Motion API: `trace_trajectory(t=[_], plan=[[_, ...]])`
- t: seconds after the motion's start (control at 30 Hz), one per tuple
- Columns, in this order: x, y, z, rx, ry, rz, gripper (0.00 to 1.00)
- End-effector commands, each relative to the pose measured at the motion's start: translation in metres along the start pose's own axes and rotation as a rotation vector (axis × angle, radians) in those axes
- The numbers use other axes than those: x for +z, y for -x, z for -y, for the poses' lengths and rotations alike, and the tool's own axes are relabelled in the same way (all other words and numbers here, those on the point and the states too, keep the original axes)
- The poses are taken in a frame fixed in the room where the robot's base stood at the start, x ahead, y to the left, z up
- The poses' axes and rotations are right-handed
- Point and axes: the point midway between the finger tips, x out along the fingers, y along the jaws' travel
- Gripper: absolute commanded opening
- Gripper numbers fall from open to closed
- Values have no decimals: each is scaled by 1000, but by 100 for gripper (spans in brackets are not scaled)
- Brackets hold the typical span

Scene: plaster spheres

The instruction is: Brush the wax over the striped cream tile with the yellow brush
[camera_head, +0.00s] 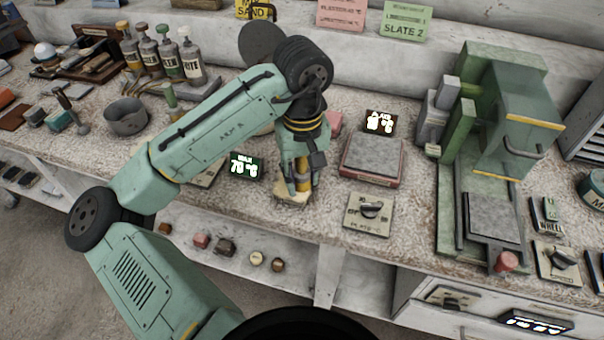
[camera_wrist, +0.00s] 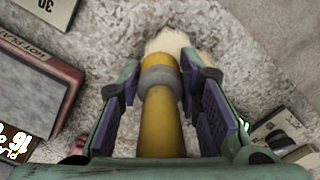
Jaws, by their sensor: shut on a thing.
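My gripper (camera_head: 300,182) points down over the middle of the bench and is shut on the yellow brush (camera_wrist: 162,122). In the wrist view its yellow handle lies between the purple finger pads, with a grey ferrule beyond. A cream patch (camera_wrist: 170,42) shows past the ferrule, and a cream shape (camera_head: 292,200) shows under the gripper in the head view. I cannot tell bristles from tile there, and no stripes can be made out. A display labelled wax (camera_head: 245,168) stands left of the gripper; the wax itself is hidden behind my arm.
A red-rimmed hot plate (camera_head: 372,160) lies right of the gripper, with a dial plate (camera_head: 369,214) in front. A green press (camera_head: 490,150) stands farther right. Bottles (camera_head: 170,58) and a grey bowl (camera_head: 126,115) stand at left. Bare bench surrounds the gripper's front.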

Motion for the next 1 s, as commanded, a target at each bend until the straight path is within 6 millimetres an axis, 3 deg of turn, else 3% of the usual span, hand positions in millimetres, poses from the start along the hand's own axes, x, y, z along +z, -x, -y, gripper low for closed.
trace_trajectory(t=[0.63,1.0], plan=[[-27,0,-19,0,0,0,4],[-14,1,-9,0,0,-1,4]])
